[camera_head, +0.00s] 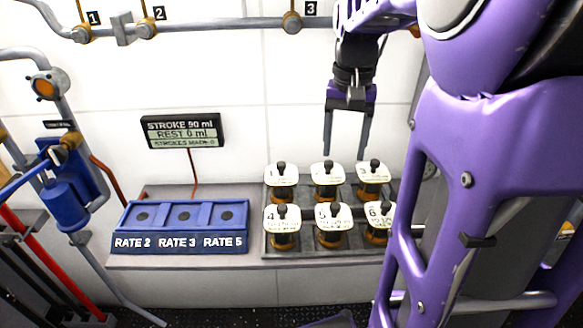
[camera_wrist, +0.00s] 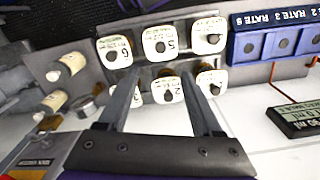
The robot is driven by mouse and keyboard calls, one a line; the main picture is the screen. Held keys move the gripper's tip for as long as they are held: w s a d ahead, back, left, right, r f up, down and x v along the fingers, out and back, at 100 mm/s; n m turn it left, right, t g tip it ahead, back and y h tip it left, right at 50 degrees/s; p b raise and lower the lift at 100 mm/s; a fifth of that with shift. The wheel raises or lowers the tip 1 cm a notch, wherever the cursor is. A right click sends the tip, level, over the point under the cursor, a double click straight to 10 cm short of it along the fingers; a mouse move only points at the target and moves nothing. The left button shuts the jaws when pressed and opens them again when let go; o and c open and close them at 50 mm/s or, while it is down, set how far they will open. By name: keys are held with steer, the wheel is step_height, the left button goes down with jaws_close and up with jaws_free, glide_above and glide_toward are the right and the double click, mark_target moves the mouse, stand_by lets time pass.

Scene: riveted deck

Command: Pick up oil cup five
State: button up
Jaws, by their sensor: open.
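Oil cup five (camera_head: 334,220) stands upright in the middle of the rack's front row, with a white numbered top and a dark knob. It also shows in the wrist view (camera_wrist: 167,43), beyond my fingertips. My gripper (camera_head: 346,148) is open and empty, above and behind the back row. In the wrist view my gripper (camera_wrist: 161,75) has its fingers on either side of cup two (camera_wrist: 167,93) in the picture. I cannot tell the exact height between them. Cup four (camera_head: 282,222) and cup six (camera_head: 378,218) flank cup five.
The grey rack (camera_head: 300,251) also holds cup one (camera_head: 281,178) and cup three (camera_head: 373,173) in its back row. A blue tray (camera_head: 163,242) with three empty-looking pockets lies left of it. A display (camera_head: 182,131) and pipe (camera_head: 215,25) are on the wall behind.

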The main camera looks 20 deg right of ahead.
steer(key=b, duration=0.2)
glide_above(335, 205)
steer(key=f, duration=1)
steer(key=shift+s+f, duration=0.25)
steer(key=shift+f, duration=0.15)
steer(key=f+b, duration=0.5)
steer(key=f, duration=0.1)
steer(key=shift+w+b, duration=0.2)
steer(key=shift+b, duration=0.1)
jaws_close()
steer(key=shift+r, duration=0.1)
